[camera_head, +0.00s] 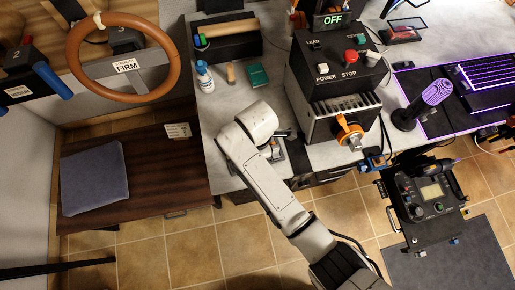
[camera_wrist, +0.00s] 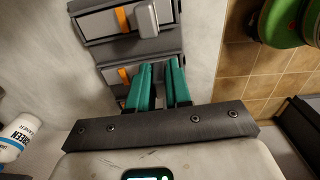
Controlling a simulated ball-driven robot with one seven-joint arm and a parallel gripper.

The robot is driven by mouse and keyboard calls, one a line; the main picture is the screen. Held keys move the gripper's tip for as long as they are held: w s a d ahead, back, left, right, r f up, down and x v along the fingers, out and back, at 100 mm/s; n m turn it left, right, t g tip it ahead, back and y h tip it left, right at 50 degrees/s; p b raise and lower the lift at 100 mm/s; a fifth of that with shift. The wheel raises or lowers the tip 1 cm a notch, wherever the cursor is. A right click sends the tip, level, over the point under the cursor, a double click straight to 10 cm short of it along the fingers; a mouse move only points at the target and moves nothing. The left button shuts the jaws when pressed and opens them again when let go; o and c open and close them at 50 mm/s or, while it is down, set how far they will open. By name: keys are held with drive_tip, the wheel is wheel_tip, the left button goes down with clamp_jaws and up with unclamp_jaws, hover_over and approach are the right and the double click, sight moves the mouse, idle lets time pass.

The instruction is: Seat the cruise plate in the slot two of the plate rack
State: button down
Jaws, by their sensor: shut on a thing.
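My gripper (camera_wrist: 160,80) shows in the wrist view with teal fingers, closed around a part of the lower of two orange-striped metal plates. This lower plate (camera_wrist: 113,76) is partly hidden by the fingers and lies at the dark plate rack (camera_wrist: 143,48). I cannot read a name on it or tell whether it is fully seated. Another plate (camera_wrist: 97,25), with an orange stripe and grey knob, sits in the rack section above. In the head view my gripper is mostly hidden beneath my arm, over the worktop beside a small metal-and-dark fixture (camera_head: 278,170).
A white bottle (camera_head: 204,77), a green block (camera_head: 258,76) and a black bin (camera_head: 228,40) stand on the worktop (camera_head: 222,108) beyond my arm. A control box (camera_head: 335,60) with an orange clamp (camera_head: 349,131) stands close at right. Green round things (camera_wrist: 280,22) show in the wrist view.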

drive_tip(key=shift+f, duration=0.1)
idle(0.3)
drive_tip(key=c, duration=1)
unclamp_jaws()
drive_tip(key=shift+o, duration=0.2)
wheel_tip(320, 180, up, 11)
drive_tip(key=shift+f+b, duration=0.1)
drive_tip(key=shift+b, duration=0.2)
